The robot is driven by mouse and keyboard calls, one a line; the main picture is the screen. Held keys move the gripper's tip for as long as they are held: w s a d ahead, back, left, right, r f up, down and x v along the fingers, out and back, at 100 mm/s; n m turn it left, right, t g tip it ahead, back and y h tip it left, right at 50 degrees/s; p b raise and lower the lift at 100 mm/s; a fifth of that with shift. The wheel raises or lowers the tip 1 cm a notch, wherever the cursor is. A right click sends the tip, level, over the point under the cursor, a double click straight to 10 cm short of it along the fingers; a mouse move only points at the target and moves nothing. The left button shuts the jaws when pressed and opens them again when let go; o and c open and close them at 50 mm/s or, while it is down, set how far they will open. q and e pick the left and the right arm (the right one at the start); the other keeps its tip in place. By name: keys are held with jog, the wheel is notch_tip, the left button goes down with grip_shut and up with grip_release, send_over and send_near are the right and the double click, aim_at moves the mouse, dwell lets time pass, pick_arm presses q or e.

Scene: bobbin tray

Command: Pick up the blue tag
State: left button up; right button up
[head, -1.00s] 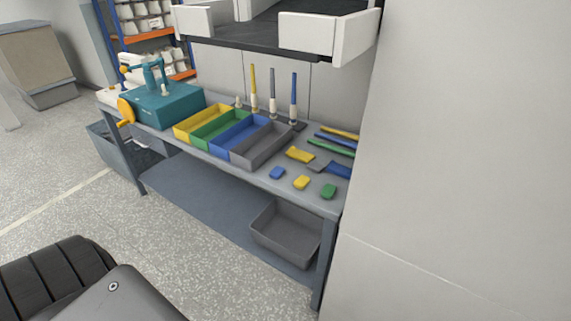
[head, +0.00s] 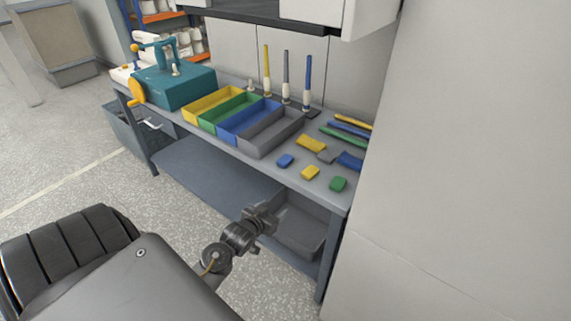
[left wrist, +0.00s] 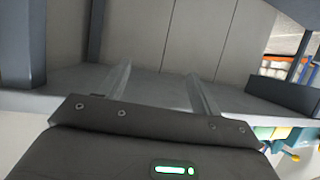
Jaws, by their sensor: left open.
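The small blue tag (head: 285,161) lies on the grey workbench (head: 262,168) near its front edge, left of a yellow tag (head: 310,172) and a green tag (head: 338,184). My left gripper (head: 272,208) is in front of the bench, below the tabletop edge, lower and nearer than the blue tag and apart from it. In the left wrist view its two fingers (left wrist: 160,80) stand apart with nothing between them. The blue tag cannot be made out there. My right gripper is not in view.
Coloured strips (head: 345,132) and flat pieces (head: 311,143) lie at the right. A grey bin (head: 300,235) sits on the lower shelf. A white wall (head: 470,170) closes the right side.

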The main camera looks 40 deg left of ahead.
aim_at(282, 162)
pick_arm(q)
notch_tip(282, 162, up, 14)
jog(key=a+t+y, duration=0.1)
jog(key=a+t, duration=0.1)
jog(key=t, duration=0.1)
jog(key=x, duration=0.6)
jog(key=shift+f, duration=0.3)
jog(key=shift+f+x, duration=0.25)
jog(key=shift+x, duration=1.05)
jog(key=shift+f+x, duration=0.25)
jog(key=shift+x, duration=1.05)
jog(key=shift+s, duration=0.15)
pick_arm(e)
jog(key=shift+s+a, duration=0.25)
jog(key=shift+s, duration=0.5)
pick_arm(q)
jog(key=shift+c, duration=0.5)
jog(key=c, duration=1)
jog(key=shift+r, duration=0.15)
jog(key=shift+c, duration=0.2)
